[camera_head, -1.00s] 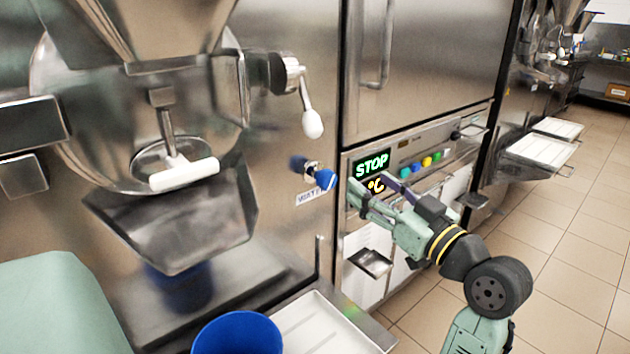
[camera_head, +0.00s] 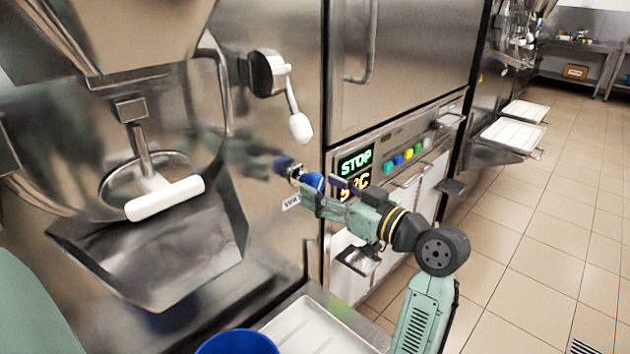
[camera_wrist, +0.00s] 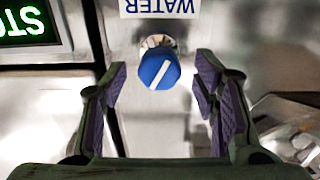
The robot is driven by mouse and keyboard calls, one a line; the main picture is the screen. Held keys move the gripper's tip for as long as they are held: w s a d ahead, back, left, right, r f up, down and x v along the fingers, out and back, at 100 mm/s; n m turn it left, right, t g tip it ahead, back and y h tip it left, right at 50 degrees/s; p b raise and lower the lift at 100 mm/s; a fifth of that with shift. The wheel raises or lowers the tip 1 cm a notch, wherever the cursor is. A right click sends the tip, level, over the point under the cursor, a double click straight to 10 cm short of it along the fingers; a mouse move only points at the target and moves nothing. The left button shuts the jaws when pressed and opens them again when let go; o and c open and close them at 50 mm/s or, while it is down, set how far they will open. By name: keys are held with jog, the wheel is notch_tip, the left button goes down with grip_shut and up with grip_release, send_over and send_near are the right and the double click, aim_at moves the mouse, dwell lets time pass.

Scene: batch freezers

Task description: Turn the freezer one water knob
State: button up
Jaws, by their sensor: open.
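The blue water knob (camera_head: 313,182) sticks out of the steel front of the freezer at the left, beside a white label (camera_head: 291,202). In the wrist view the knob (camera_wrist: 159,70) has a white pointer line running diagonally, and the WATER label (camera_wrist: 160,7) shows upside down above it. My gripper (camera_head: 324,190) is open, right at the knob. In the wrist view my gripper's purple pads (camera_wrist: 160,85) stand apart on either side of the knob, with visible gaps on both sides. The knob is not gripped.
A lit STOP display (camera_head: 355,162) and coloured buttons (camera_head: 398,159) are right of the knob. A white-tipped lever (camera_head: 300,127) hangs above it. A chute (camera_head: 160,260), blue bucket (camera_head: 237,343) and white tray (camera_head: 318,330) lie lower left. The tiled floor is clear at right.

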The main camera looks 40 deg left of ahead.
jog(key=shift+w+a, duration=0.15)
jog(key=shift+a, duration=1.3)
jog(key=shift+c, duration=0.2)
jog(key=c, duration=1.1)
jog(key=shift+c, duration=0.2)
